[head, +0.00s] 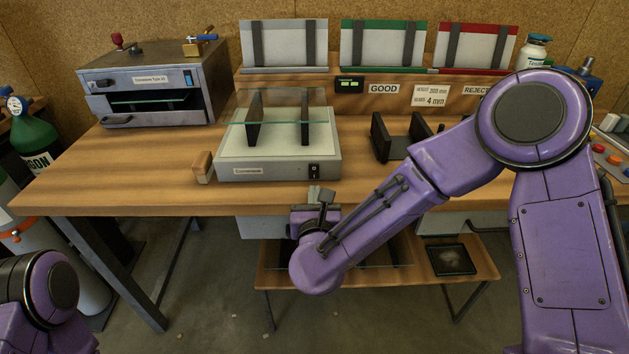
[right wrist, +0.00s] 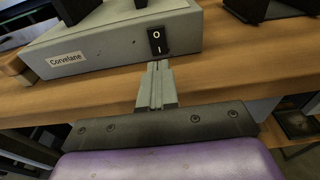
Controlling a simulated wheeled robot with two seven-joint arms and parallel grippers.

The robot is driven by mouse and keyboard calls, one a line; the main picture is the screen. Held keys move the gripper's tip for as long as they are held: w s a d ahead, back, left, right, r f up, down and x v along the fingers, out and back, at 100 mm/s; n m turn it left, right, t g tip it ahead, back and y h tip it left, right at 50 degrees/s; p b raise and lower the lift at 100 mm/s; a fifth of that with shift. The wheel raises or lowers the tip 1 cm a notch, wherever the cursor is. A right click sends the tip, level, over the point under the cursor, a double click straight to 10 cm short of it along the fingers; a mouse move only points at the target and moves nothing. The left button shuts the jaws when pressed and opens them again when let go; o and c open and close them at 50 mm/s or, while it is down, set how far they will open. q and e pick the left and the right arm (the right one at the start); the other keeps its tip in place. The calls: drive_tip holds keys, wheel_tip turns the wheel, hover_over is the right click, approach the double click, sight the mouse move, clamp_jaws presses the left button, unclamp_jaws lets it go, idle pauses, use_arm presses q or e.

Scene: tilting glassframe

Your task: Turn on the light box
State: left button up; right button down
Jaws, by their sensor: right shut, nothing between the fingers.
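The light box (head: 240,172) is a pale grey box near the front edge of the wooden bench. Its front carries a Corvelane label and a black rocker switch (head: 314,170) at the right end. In the right wrist view the switch (right wrist: 157,41) shows O above I. My right gripper (head: 314,190) is shut and empty, just in front of and below the switch. In the right wrist view its closed fingertips (right wrist: 158,64) sit just under the switch; I cannot tell if they touch it. My left gripper is out of view.
Black holders (head: 393,145) stand to the right. An oven-like unit (head: 155,90) is back left. Racks marked GOOD and REJECT stand behind.

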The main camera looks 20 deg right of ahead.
sight(314, 177)
drive_tip(key=p+x, duration=0.1)
drive_tip(key=x, duration=0.3)
drive_tip(key=shift+w, duration=0.3)
